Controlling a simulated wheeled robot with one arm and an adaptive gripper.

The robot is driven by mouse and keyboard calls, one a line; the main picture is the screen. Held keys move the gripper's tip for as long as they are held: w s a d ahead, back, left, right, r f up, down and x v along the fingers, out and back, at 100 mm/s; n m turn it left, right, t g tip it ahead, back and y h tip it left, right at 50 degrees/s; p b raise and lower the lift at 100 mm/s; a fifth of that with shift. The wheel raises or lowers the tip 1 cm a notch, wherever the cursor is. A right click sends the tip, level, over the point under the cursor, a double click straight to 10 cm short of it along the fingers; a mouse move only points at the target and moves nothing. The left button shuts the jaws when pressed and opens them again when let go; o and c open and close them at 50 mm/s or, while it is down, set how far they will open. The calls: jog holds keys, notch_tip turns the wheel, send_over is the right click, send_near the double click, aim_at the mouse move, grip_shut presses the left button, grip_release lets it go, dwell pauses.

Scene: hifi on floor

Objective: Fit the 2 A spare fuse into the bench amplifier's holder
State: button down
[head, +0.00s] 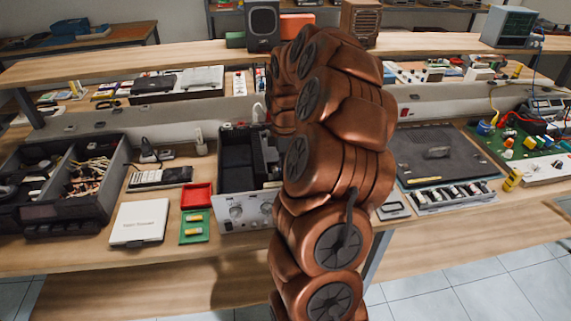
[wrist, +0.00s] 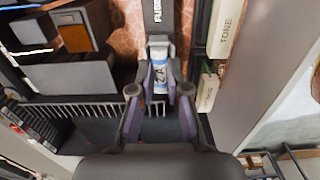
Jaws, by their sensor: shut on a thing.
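In the wrist view my gripper (wrist: 160,92) is shut on a small white-and-blue fuse (wrist: 161,74), held between its purple-lined fingers. Dark marking on the fuse looks like 2A. Its far end is at the near end of a dark strip lettered FUSE (wrist: 158,16), apparently the holder area; I cannot tell whether they touch. In the head view the bench amplifier (head: 244,212) is an open-topped case with a silver front panel and dark inside. My copper arm covers its right part, and my gripper and the fuse are hidden there.
In the wrist view, a TONE-marked block (wrist: 225,28) stands close right, and a finned black part (wrist: 85,110) lies left. In the head view, a green tray (head: 194,239) with two yellow fuses, a red tray (head: 197,194) and a white box (head: 139,221) lie left of the amplifier.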

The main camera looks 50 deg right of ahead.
jog(key=shift+f, duration=0.1)
jog(key=c, duration=1.1)
grip_release()
jog(key=shift+r, duration=6.05)
